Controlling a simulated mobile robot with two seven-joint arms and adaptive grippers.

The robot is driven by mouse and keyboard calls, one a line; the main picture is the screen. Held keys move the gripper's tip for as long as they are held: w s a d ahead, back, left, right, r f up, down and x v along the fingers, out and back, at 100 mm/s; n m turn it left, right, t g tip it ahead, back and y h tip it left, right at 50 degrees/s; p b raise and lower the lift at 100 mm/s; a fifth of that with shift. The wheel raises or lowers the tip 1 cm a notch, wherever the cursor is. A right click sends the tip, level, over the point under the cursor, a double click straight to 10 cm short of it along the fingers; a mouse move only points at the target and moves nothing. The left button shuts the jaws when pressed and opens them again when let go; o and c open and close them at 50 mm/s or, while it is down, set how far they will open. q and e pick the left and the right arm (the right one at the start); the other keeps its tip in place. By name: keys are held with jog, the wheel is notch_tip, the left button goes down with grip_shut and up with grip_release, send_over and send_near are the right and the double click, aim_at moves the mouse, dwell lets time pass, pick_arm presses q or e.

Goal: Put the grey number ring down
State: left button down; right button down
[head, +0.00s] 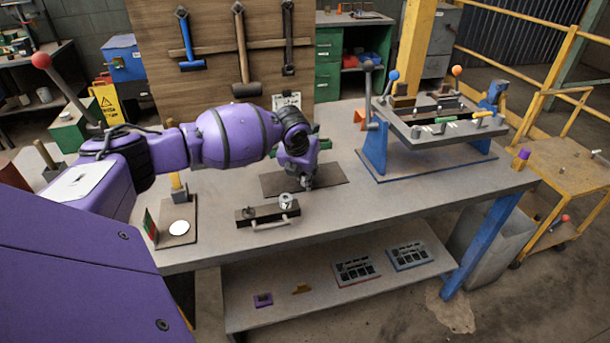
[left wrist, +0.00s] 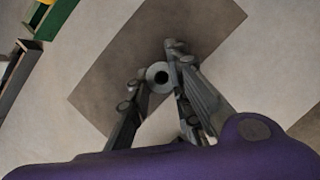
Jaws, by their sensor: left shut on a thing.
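The grey number ring (left wrist: 151,73), small and round with a dark hole, sits between the fingertips of my left gripper (left wrist: 157,77) in the left wrist view. The gripper is shut on it. Behind the ring is a flat dark brown mat (left wrist: 108,85). In the head view my left gripper (head: 306,184) points down over this mat (head: 335,172), low and close to its surface. The ring is hard to make out there, and I cannot tell whether it touches the mat. My right gripper is in neither view.
A dark block with a handle (head: 245,216) and a silver round piece (head: 286,201) stand in front of the mat. A small board with a white disc (head: 179,227) lies to the left. A blue-legged frame (head: 375,150) stands to the right. The tabletop right of the mat is clear.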

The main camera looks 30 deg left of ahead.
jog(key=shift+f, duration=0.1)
pick_arm(q)
jog(key=shift+f, duration=0.15)
jog(key=c, duration=1.6)
grip_release()
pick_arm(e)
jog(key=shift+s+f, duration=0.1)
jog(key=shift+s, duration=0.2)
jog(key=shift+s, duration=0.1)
